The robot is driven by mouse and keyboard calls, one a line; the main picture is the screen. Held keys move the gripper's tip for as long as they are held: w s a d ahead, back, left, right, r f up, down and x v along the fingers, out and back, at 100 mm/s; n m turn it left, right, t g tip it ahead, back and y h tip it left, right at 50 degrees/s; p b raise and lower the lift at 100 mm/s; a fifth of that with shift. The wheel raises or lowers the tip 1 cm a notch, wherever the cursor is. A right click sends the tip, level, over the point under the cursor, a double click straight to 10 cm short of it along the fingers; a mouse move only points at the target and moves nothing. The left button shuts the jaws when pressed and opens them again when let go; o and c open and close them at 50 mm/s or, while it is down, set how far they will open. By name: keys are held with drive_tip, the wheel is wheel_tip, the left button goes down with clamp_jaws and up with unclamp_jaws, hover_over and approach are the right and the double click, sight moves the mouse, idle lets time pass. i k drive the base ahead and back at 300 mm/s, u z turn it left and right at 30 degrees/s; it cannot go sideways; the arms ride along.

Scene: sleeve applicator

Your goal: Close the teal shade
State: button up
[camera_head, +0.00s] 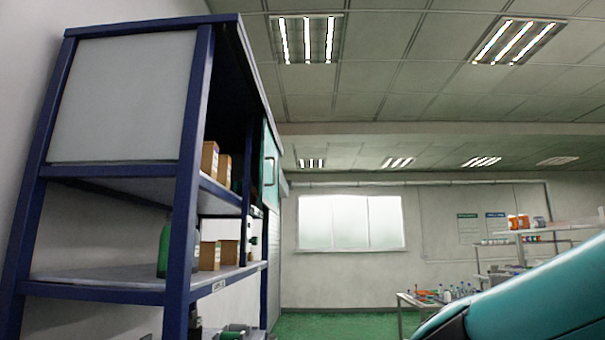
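A narrow teal panel (267,150), seen nearly edge-on, is on the front of the blue-framed shelf unit (187,170), at the far end of its upper part. It looks like the teal shade and has a dark handle (269,171). The nearer part of the shelf front is uncovered, and small brown boxes (210,158) show on the upper shelf. How far the shade extends is hard to tell at this angle. My gripper is not in view; only a teal part of my arm shows at the lower right.
A dark green bottle (164,248) and more boxes (209,256) stand on the lower shelf. A low table (411,302) with bottles and a white rack (548,230) stand at the back right. Some green floor (335,325) is clear between the shelf unit and the table.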

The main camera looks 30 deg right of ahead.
sight(268, 189)
drive_tip(key=z, duration=1.95)
drive_tip(key=i, duration=1.4)
drive_tip(key=u, duration=1.1)
drive_tip(key=i, duration=1.5)
drive_tip(key=z, duration=0.8)
drive_tip(key=i, duration=1.9)
drive_tip(key=u, duration=0.8)
drive_tip(key=i, duration=1)
drive_tip(key=u, duration=0.9)
